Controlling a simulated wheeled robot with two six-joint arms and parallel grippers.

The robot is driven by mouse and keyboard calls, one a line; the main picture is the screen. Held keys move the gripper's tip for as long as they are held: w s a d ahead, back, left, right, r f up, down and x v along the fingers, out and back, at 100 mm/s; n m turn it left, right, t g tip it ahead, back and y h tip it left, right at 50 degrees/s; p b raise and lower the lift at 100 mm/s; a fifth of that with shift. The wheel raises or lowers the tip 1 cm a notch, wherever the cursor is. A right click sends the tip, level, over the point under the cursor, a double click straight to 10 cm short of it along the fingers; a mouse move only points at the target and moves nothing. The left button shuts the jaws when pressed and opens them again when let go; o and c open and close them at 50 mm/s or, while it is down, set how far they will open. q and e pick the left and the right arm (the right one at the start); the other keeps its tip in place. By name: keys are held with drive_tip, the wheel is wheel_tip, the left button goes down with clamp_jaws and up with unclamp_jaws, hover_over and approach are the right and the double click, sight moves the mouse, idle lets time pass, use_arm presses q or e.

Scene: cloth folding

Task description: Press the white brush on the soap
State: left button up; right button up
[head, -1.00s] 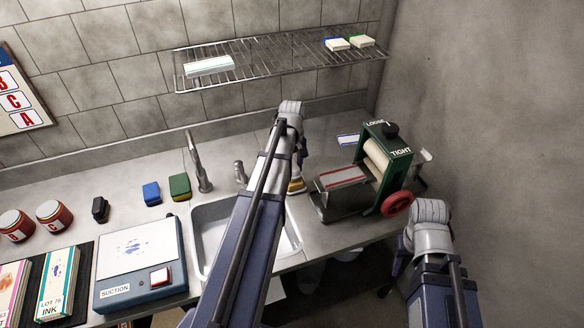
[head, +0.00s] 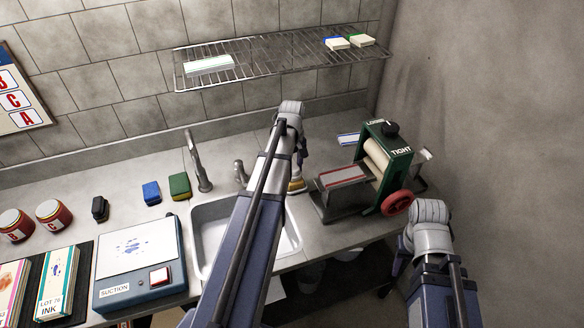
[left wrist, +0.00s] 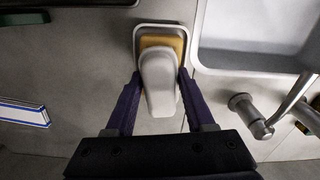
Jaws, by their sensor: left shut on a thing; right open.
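The white brush (left wrist: 160,85) is between the purple fingers of my left gripper (left wrist: 160,74) in the left wrist view, and the gripper is shut on it. The yellow soap (left wrist: 163,42) lies in a pale dish (left wrist: 142,30), with the brush over it. I cannot tell how firmly they touch. In the head view my left gripper (head: 300,170) is pointing down beside the sink's right edge, largely hidden by its arm, with the soap (head: 296,186) just below. My right gripper (head: 391,280) hangs low at the right, in front of the counter, open and partly hidden.
A green roller press (head: 378,145) with a red knob stands right of the soap. The sink (head: 215,215) and taps (head: 197,165) are to the left. A wire rack (head: 280,60) hangs above. Blue and green sponges (head: 180,186) and a suction box (head: 140,260) stand further left.

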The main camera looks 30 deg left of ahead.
use_arm(q)
drive_tip(key=shift+r, duration=0.1)
idle(0.3)
wheel_tip(320, 180, up, 7)
drive_tip(key=p, duration=0.7)
drive_tip(key=shift+f, duration=0.2)
